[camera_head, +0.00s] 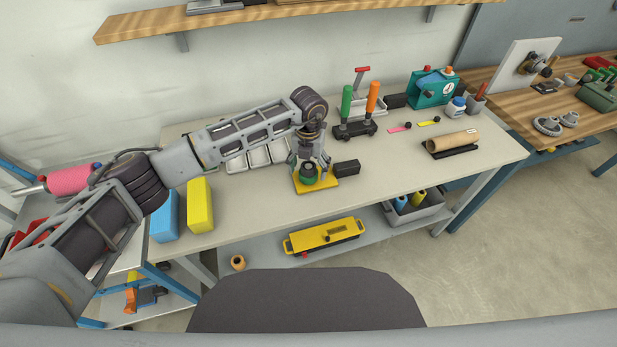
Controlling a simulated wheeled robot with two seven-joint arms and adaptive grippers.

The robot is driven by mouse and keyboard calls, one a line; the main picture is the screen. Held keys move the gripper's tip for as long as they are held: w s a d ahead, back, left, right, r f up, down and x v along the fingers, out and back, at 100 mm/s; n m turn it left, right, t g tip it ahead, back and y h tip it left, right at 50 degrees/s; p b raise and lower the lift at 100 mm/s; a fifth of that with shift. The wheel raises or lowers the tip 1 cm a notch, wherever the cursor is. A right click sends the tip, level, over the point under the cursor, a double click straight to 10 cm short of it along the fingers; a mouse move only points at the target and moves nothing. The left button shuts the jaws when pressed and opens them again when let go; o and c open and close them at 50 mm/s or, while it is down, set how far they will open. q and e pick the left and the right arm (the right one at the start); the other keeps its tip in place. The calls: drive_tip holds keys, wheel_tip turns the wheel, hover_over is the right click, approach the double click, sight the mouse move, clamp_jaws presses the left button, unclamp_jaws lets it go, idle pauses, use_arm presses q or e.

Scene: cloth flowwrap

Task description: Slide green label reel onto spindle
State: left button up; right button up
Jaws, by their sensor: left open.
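The green label reel (308,174), a small green ring with a dark centre, sits low on a yellow base plate (324,187). My left gripper (311,164) points down right above the reel, its fingers open around it. The spindle itself is not clearly visible; the gripper and reel cover the middle of the plate, so I cannot tell how the reel sits on it. My right gripper is not in view.
A black block (347,168) touches or nearly touches the plate's right side. A dark stand with green and orange handles (354,130) is behind it. Blue (165,215) and yellow (200,205) blocks stand left. The table's front right is clear.

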use_arm(q)
drive_tip(key=shift+r, duration=0.15)
wheel_tip(320, 180, up, 12)
idle(0.8)
drive_tip(key=shift+s+f, duration=0.1)
drive_tip(key=shift+f, duration=0.15)
idle(0.4)
